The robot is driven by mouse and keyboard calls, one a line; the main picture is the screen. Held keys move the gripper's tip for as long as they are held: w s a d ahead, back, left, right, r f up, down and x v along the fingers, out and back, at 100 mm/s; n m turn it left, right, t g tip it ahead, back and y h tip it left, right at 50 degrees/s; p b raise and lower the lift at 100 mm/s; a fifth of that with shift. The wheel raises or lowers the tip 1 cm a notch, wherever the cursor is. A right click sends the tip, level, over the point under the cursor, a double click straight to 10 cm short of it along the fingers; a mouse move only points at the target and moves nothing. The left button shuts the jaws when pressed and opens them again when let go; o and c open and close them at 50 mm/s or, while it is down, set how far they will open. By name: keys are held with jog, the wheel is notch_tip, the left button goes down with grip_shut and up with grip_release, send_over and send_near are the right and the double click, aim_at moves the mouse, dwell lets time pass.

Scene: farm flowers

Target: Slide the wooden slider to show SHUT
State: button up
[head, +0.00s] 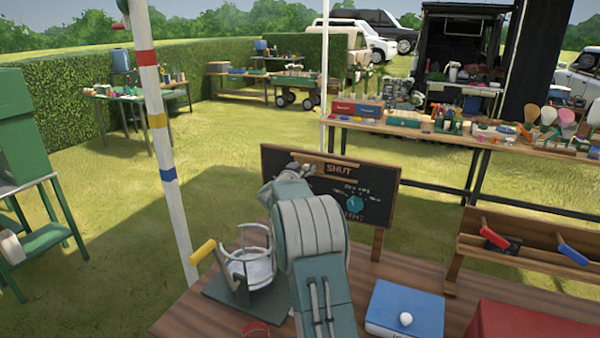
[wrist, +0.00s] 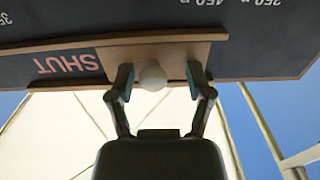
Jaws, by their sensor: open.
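The dark chalkboard sign (head: 378,196) stands on the table, with a wooden-framed strip along its top. The red word SHUT (head: 338,169) is uncovered in that strip; it also shows upside down in the wrist view (wrist: 68,64). The wooden slider (wrist: 186,52) lies in the strip beside the word, its white round knob (wrist: 152,76) facing me. My gripper (wrist: 158,82) is open, with one finger on each side of the knob. I cannot tell whether either finger touches it. In the head view my arm hides part of the sign's left side.
A blue box (head: 405,308) with a white knob and a red box (head: 530,335) lie at the table's right front. A wooden rack (head: 480,255) stands behind them. A metal holder with a yellow handle (head: 203,251) stands left of my arm. A striped pole (head: 160,130) rises nearby.

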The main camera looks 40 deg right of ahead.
jog(key=v, duration=1.1)
jog(key=shift+a, duration=0.35)
jog(key=shift+s, duration=0.1)
jog(key=a+r+n+t+y, duration=0.4)
jog(key=a+r+t+y, duration=0.15)
jog(key=a, duration=0.45)
jog(key=s+a+r+n+y, duration=0.1)
jog(key=s+a+n+y, duration=0.25)
jog(key=a, duration=0.35)
jog(key=s+a+r+n+y, duration=0.1)
jog(key=s+a+n+y, duration=0.1)
jog(key=s+a+y, duration=0.4)
jog(key=s+a+f+n+g, duration=0.1)
jog(key=s+a+f+g, duration=0.3)
jog(key=s, duration=0.8)
jog(key=s+a+f+n+g+y, duration=0.1)
jog(key=s+a+f+g, duration=0.3)
jog(key=s, duration=0.9)
jog(key=shift+s+a+f+n, duration=0.2)
jog(key=shift+a+f+n, duration=0.3)
jog(key=shift+n, duration=0.05)
